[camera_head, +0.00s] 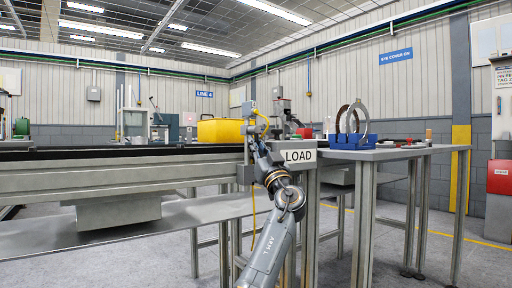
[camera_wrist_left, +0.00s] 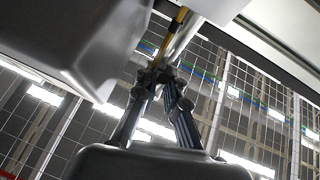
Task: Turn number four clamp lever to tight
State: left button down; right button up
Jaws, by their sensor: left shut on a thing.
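My left gripper (camera_head: 255,128) is raised in the middle of the head view, at the end of the conveyor beside the LOAD sign. In the left wrist view its two fingers (camera_wrist_left: 162,78) come together at their tips around a thin lever (camera_wrist_left: 172,36) with a yellowish stretch and a dark lower end. A pale grey rod (camera_wrist_left: 186,38) runs close beside it. The lever's number and any loose or tight marking cannot be read. In the head view the lever is too small to tell apart from the fittings around the gripper. My right gripper is not in view.
The LOAD sign (camera_head: 299,156) is right of my arm. A yellow bin (camera_head: 220,131) stands behind the conveyor (camera_head: 110,174). A blue bin (camera_head: 350,142) with upright rings (camera_head: 356,116) sits on the right table (camera_head: 385,153). A large grey body (camera_wrist_left: 75,45) is close by in the wrist view.

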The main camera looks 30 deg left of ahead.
pick_arm(q)
jog(key=c, duration=1.4)
grip_release()
jog(key=v, duration=1.2)
jog(key=shift+w+f, duration=0.1)
